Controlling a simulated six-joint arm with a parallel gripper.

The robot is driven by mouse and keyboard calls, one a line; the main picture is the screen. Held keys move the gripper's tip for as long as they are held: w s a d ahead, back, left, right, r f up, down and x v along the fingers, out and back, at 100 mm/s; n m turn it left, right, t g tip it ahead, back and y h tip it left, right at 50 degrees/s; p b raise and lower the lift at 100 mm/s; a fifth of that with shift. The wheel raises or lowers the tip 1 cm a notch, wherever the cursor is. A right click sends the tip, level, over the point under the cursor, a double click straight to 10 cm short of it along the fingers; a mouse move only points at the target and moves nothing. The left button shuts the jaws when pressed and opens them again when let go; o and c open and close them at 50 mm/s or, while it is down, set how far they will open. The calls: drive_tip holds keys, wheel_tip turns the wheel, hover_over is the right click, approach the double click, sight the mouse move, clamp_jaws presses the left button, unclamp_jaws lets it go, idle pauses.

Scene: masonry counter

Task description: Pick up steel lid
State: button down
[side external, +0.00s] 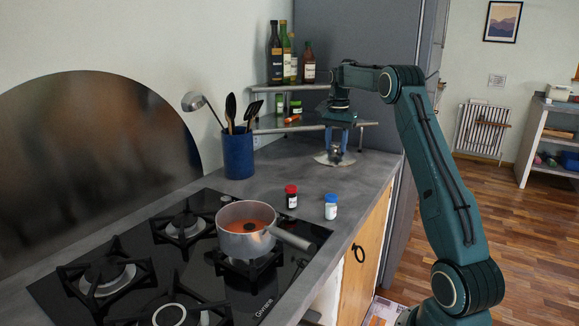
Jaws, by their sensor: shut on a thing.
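The steel lid (322,160) is a pale, flat disc low over the counter near the shelf, at the far end. My gripper (336,152) points down over it and is shut on the lid's upper part. The fingers hide much of the lid's middle. I cannot tell whether the lid touches the counter or is slightly above it.
A saucepan (247,228) with orange-red contents stands on the black hob (205,262). A red-capped jar (291,197) and a blue-capped jar (331,207) stand in front of my gripper. A blue utensil holder (238,155) and a bottle shelf (270,86) are nearby.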

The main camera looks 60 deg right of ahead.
sight(336, 143)
drive_tip(key=shift+r, duration=2.65)
